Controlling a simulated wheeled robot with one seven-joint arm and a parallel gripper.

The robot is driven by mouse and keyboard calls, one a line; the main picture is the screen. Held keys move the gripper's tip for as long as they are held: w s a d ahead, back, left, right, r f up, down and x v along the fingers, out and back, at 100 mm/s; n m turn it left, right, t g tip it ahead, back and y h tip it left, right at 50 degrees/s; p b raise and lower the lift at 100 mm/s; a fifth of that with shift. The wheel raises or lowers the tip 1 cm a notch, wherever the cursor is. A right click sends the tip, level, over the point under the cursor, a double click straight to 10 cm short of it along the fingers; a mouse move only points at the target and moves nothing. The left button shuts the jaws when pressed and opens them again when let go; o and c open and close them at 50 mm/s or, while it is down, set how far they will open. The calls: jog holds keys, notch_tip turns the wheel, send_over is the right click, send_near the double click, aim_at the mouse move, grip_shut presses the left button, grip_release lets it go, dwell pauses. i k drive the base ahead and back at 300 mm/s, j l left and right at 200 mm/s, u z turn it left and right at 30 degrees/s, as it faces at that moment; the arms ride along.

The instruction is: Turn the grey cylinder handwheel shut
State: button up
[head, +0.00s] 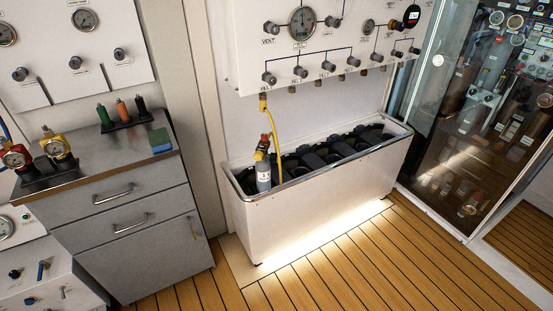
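A grey cylinder (263,174) with a white label stands upright at the left end of the long white trough (300,212). Yellow fittings (260,154) and a small red part (265,139) sit on its top. Which of these is the handwheel, and how far it is turned, is too small to tell. A yellow hose (273,130) runs from the white panel's lower edge down past the cylinder's top into the trough. The cylinder's lower part is hidden behind the trough's front wall. My gripper is not in view.
The white panel (345,70) with gauges and several grey knobs hangs above the trough. Dark round slots (340,150) fill the trough's right part. A grey drawer cabinet (120,215) stands left, a glass-doored cabinet (470,120) right. The plank floor (370,265) in front is clear.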

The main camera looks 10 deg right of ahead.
aim_at(273, 157)
jog(key=i+l+u, duration=0.1)
jog(key=i+l, duration=0.15)
jog(key=l, duration=0.2)
jog(key=i+l, duration=1.85)
jog(key=l, duration=0.15)
